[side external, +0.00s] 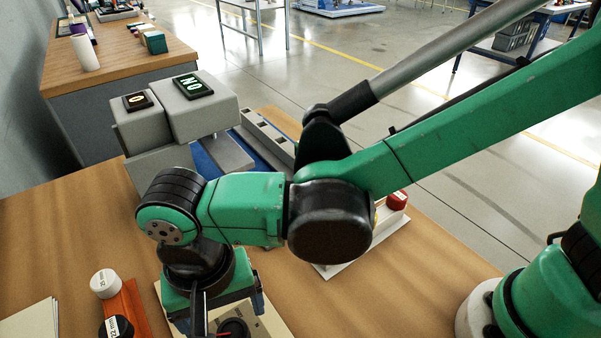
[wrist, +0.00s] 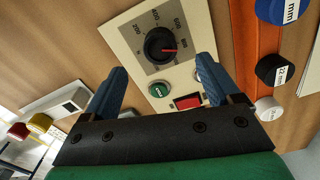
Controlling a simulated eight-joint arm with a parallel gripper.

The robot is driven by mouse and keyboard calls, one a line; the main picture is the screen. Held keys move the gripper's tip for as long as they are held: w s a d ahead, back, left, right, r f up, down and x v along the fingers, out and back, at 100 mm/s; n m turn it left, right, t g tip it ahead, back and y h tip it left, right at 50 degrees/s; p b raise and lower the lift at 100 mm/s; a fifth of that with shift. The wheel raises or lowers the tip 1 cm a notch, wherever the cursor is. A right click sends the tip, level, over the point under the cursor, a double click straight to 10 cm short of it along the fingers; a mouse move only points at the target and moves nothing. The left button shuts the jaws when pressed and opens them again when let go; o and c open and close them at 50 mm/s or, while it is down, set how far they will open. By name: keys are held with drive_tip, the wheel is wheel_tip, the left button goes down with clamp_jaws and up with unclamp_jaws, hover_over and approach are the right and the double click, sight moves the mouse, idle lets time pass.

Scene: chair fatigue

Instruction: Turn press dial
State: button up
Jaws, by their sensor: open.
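The press dial (wrist: 160,44) is a round black knob with a red mark, on a cream panel (wrist: 126,34) with a printed scale from 200 up past 600. The red mark points to the right side of the picture. In the side external view the dial (side external: 234,328) is partly cut off by the lower edge. My gripper (wrist: 162,68) is open and empty. Its two blue fingers stand apart, and the dial shows between and beyond their tips. I see no contact with it. In the side external view my wrist is above the panel and hides part of it.
A green button (wrist: 159,89) and a red switch (wrist: 188,102) sit on the panel below the dial. An orange rack (wrist: 257,50) with blue, black and white capped pieces stands close by. A grey machine (side external: 168,120) and a red button (side external: 397,200) stand farther back.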

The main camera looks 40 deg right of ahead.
sight(233, 332)
drive_tip(key=shift+f, duration=2.65)
clamp_jaws()
drive_tip(key=shift+n, duration=0.5)
drive_tip(key=n, duration=0.3)
drive_tip(key=shift+n, duration=0.4)
drive_tip(key=n, duration=0.5)
drive_tip(key=shift+n, duration=0.3)
drive_tip(key=n, duration=0.9)
drive_tip(key=shift+n, duration=0.3)
